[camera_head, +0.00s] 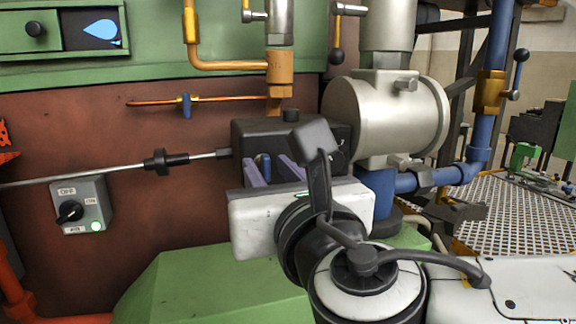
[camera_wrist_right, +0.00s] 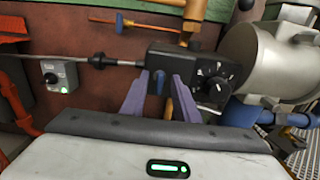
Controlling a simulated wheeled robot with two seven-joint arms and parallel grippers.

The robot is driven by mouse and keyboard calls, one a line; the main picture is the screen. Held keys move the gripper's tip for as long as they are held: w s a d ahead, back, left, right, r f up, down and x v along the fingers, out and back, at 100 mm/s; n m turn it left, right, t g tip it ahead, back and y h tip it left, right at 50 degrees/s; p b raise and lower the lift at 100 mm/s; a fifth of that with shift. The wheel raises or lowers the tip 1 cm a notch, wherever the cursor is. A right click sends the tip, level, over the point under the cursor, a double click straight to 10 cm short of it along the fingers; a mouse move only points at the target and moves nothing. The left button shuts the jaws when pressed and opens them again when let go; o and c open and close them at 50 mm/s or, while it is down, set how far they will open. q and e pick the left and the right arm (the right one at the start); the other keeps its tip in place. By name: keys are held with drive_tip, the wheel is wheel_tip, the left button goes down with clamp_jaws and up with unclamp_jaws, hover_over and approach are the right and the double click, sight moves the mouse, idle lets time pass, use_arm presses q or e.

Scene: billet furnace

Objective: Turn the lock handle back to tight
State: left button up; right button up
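A black box (camera_head: 292,137) is fixed in front of the red-brown furnace wall, with a rod entering its left side. A small blue handle (camera_head: 264,166) sits on its front and looks like the lock handle; it points roughly up and down in the right wrist view (camera_wrist_right: 158,81). My right gripper (camera_head: 267,161) is open, its two purple fingers on either side of the blue handle. In the right wrist view, gaps show between the handle and both fingers (camera_wrist_right: 160,78). The handle's lower end is partly hidden in the head view. My left gripper is not in view.
A dial (camera_wrist_right: 213,80) with white marks is on the box, right of the fingers. A grey switch box (camera_head: 82,207) is on the wall at left. A large grey cylinder (camera_head: 388,115) and blue pipe (camera_head: 440,178) stand close at right. A green block (camera_head: 205,285) lies below.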

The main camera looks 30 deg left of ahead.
clamp_jaws()
